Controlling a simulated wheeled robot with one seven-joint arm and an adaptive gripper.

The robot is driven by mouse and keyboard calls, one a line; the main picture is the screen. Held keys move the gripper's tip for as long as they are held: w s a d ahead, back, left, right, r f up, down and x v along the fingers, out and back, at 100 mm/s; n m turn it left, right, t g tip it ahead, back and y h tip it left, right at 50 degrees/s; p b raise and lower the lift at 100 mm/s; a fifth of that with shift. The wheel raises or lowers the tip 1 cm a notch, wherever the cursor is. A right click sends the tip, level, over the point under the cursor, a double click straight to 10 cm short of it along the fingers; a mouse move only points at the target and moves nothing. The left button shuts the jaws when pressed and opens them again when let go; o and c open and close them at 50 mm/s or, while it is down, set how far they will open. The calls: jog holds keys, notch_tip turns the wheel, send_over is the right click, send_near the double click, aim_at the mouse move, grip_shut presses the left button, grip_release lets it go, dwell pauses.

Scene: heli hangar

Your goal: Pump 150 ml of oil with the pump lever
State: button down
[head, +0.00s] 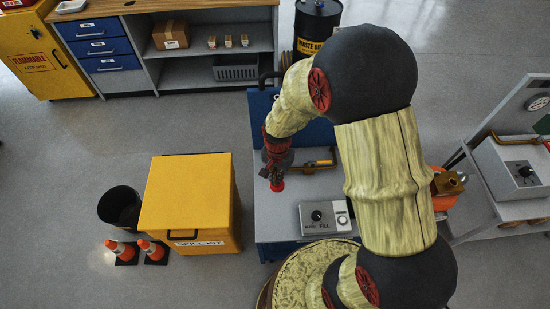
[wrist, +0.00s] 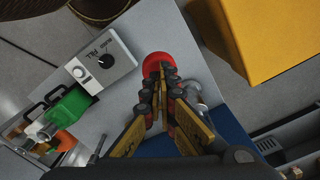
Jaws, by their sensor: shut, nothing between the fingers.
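My gripper (head: 277,178) is over the left part of a grey-topped bench (head: 275,228). In the wrist view its fingers (wrist: 163,78) are shut with nothing between them. A round red knob (wrist: 157,63) lies right at the fingertips and is partly covered by them; it also shows below the gripper in the head view (head: 277,187). It looks like the lever's end, but the lever itself is mostly hidden. I cannot tell whether the fingers touch the knob. A grey control box (head: 342,228) with a black dial, marked FILL, stands on the bench; it also shows in the wrist view (wrist: 116,75).
A brass-coloured fitting (head: 318,163) is beside my gripper on the bench. A yellow spill-kit box (head: 190,195) stands left of the bench, near a black bin (head: 121,207) and two cones (head: 121,250). A green object (wrist: 73,106) shows past the control box.

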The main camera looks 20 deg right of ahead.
jog(key=shift+f+b, duration=3.85)
jog(key=shift+f, duration=2.5)
notch_tip(320, 180, up, 14)
jog(key=p, duration=1)
jog(key=shift+f, duration=0.2)
jog(key=shift+f, duration=0.2)
notch_tip(320, 180, down, 13)
jog(key=b, duration=0.8)
jog(key=shift+s+r, duration=0.1)
jog(key=shift+r, duration=0.1)
notch_tip(320, 180, up, 13)
jog(key=p, duration=0.9)
jog(key=shift+r+p, duration=0.1)
jog(key=shift+p, duration=0.3)
